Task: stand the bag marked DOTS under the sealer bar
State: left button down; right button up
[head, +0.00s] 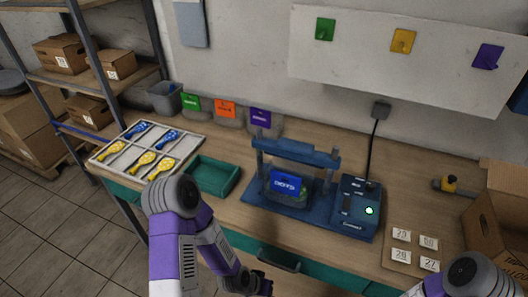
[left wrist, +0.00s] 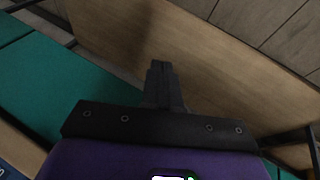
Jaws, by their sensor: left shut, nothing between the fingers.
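A clear bag with a blue label (head: 287,184), its white print looking like DOTS, stands upright on the base of the blue sealer (head: 262,196). It is beneath the sealer bar (head: 297,151), between the two posts. Its lower part is dark, with a little green showing; whether it touches the bar is unclear. My left gripper (head: 264,287) is low at the front of the bench, well apart from the bag. It shows shut and empty in the left wrist view (left wrist: 161,72). My right arm enters at the lower right; its gripper is out of view.
A blue control box (head: 357,206) with a lit green button adjoins the sealer. Labelled bins line the wall. Number cards (head: 401,235) and a cardboard box (head: 497,225) are right.

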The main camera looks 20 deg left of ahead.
pick_arm(q)
jog(key=w+a+r+m+t+p, duration=0.1)
jog(key=w+a+r+t+p, duration=0.15)
jog(key=r+p, duration=0.45)
jog(key=w+a+r+m+t+p, duration=0.1)
jog(key=w+a+r+p, duration=0.25)
jog(key=r, duration=0.85)
jog(key=m+t+y+p, duration=0.2)
jog(key=t+p, duration=0.2)
jog(key=p, duration=0.4)
send_near(272, 171)
jog(key=s+a+f, duration=0.1)
jog(key=s+f, duration=0.1)
jog(key=s, duration=0.4)
jog(key=w+d+f+p, duration=0.1)
jog(key=w+d, duration=0.1)
jog(key=w, duration=0.9)
jog(key=shift+w+f, duration=0.25)
jog(key=shift+w, duration=0.1)
jog(key=shift+p, duration=0.3)
jog(key=shift+s+a+b, duration=0.1)
jog(key=shift+s+b, duration=0.2)
jog(key=shift+b, duration=0.15)
